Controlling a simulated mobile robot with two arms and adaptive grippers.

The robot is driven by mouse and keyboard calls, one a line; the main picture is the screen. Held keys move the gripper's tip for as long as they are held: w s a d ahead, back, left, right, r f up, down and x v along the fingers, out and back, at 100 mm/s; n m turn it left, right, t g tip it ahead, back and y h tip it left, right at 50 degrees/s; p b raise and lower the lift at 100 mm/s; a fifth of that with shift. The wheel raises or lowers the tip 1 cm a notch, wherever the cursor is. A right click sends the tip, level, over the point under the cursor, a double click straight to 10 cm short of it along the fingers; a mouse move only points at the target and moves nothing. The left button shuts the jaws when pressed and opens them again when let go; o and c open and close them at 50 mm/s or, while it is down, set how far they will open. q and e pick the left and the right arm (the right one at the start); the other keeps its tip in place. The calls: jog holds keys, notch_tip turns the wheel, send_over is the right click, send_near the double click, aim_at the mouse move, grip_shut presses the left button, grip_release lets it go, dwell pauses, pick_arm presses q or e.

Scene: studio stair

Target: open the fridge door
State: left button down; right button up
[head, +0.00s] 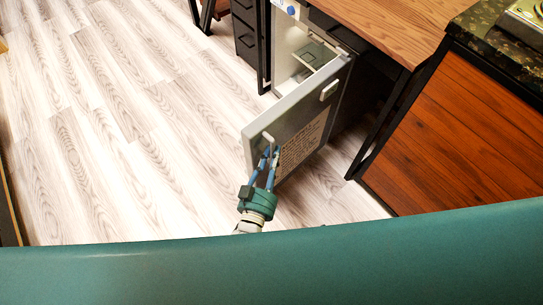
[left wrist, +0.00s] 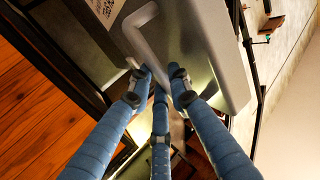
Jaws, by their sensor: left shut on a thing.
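The small grey fridge door (head: 300,112) stands wide open, swung out from the white fridge body (head: 286,45) under the wooden counter. Its outer face has a printed label and faces my side. My left gripper (head: 270,151) is shut on the light handle (head: 268,138) near the door's free edge. In the left wrist view the blue fingers (left wrist: 163,80) close in at the grey bent handle (left wrist: 150,40) on the door's face (left wrist: 205,45). Their exact contact with the handle is partly hidden. My right gripper is not in view.
A wooden counter (head: 385,22) is above the fridge, with a dark metal leg to its right. An orange-brown wood cabinet (head: 465,135) stands at the right. Black drawers (head: 245,35) stand left of the fridge. The pale wood floor (head: 110,130) to the left is clear.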

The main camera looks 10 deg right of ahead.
pick_arm(q)
jog(key=shift+w+d+r, duration=0.25)
jog(key=shift+d+r, duration=0.2)
jog(key=shift+d, duration=0.05)
jog(key=c, duration=1.9)
grip_release()
jog(key=shift+c, duration=0.2)
jog(key=shift+o, duration=0.6)
jog(key=shift+w+d+f, duration=0.1)
jog(key=shift+d+f, duration=0.05)
jog(key=shift+f, duration=0.1)
jog(key=v, duration=1.2)
